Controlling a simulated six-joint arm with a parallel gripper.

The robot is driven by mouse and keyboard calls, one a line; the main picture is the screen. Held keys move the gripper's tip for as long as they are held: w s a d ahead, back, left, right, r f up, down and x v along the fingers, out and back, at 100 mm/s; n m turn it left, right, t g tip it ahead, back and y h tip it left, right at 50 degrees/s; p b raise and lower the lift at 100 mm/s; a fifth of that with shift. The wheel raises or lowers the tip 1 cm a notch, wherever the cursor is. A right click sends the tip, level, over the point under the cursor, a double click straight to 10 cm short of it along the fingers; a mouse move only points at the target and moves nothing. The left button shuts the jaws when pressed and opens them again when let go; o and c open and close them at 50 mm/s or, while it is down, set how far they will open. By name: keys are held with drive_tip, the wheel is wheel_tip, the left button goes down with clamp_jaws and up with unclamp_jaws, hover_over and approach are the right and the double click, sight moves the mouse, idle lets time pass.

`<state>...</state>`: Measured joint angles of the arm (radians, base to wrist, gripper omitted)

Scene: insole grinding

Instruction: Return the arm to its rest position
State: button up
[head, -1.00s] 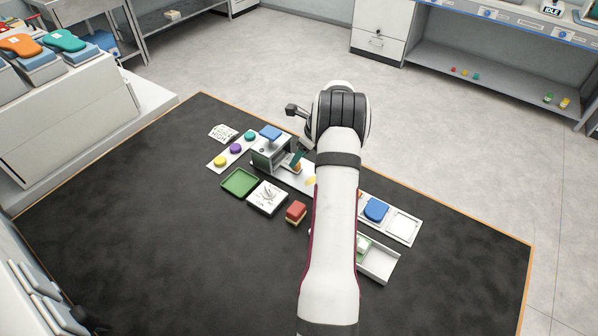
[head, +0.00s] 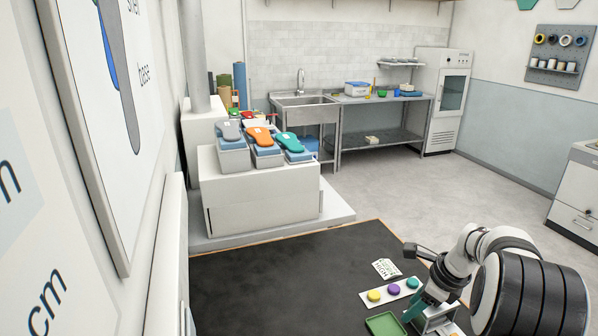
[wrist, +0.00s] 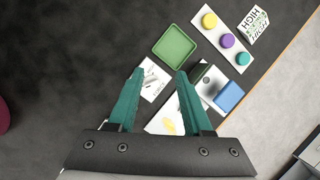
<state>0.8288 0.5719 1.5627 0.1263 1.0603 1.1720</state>
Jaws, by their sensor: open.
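My gripper (wrist: 158,92) shows in the wrist view with its two teal fingers spread apart and nothing between them. In the head view my gripper (head: 418,306) points down near the same machine (head: 436,318) at the lower right. My arm's large black-and-white joint covers the right part of the table there.
A green tray (wrist: 174,46) and a white strip (wrist: 207,36) with yellow, purple and teal knobs lie near my gripper. The table's left part (head: 270,290) is bare. Insoles on blue blocks stand on a white bench (head: 260,195).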

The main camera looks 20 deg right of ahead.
drive_tip(key=s+a+r+n+g, duration=0.1)
drive_tip(key=s+a+r+n, duration=0.25)
drive_tip(key=a, duration=0.45)
drive_tip(key=s+a+r+n+g+y, duration=0.1)
drive_tip(key=s+a+r+n, duration=0.15)
drive_tip(key=a+n, duration=0.45)
drive_tip(key=s+a+r+n, duration=0.2)
drive_tip(key=s+a+n, duration=0.1)
drive_tip(key=a, duration=0.7)
drive_tip(key=s+a+f+n+g, duration=0.1)
drive_tip(key=s+a+n, duration=0.3)
drive_tip(key=s, duration=0.3)
drive_tip(key=s+a+f+n+g, duration=0.1)
drive_tip(key=s+a+n, duration=0.3)
drive_tip(key=s+n, duration=0.2)
drive_tip(key=shift+s+a+h, duration=0.15)
drive_tip(key=shift+s+h, duration=0.15)
drive_tip(key=shift+s, duration=0.8)
